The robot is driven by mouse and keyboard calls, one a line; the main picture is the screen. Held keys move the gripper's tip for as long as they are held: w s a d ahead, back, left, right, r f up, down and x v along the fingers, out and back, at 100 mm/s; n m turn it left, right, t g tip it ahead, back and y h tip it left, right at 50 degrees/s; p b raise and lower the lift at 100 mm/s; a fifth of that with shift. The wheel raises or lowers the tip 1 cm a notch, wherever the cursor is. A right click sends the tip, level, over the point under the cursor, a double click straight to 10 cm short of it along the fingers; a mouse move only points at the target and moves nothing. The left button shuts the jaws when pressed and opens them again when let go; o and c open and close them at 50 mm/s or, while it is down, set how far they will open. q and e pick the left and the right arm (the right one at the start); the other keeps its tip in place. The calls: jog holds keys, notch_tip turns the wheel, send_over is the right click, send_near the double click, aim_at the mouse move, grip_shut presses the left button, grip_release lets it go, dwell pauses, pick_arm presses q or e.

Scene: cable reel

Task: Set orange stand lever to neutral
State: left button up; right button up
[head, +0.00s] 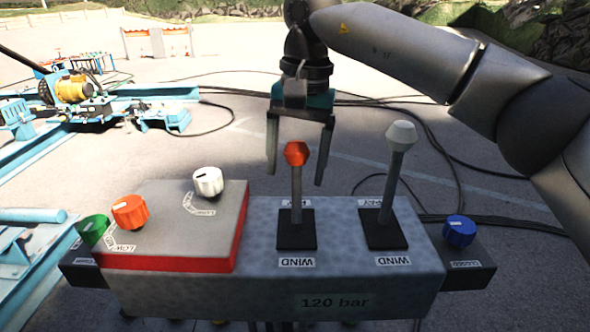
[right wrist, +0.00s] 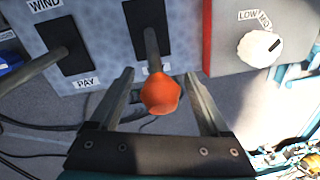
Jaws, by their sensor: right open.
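The orange-knobbed lever (head: 296,153) rises from a black slot plate on the grey control stand (head: 340,285). Its stem looks nearly upright in the head view; its exact tilt toward or away from me is hard to tell. A WIND label lies on the near side of its slot. My right gripper (head: 296,178) reaches down over the lever from behind, open, with one finger on each side of the knob. In the right wrist view the orange knob (right wrist: 160,94) sits between the spread fingers (right wrist: 158,77), with gaps on both sides. My left gripper is out of view.
A white-knobbed lever (head: 401,134) stands close on the right. A blue knob (head: 459,231) is beyond it. A red-edged panel (head: 165,264) with orange (head: 129,211) and white (head: 208,181) dials lies left; a green knob (head: 92,230) is beside it. Cables cross the ground behind.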

jog(key=shift+f, duration=0.6)
jog(key=shift+a, duration=0.1)
grip_shut()
dwell(0.6)
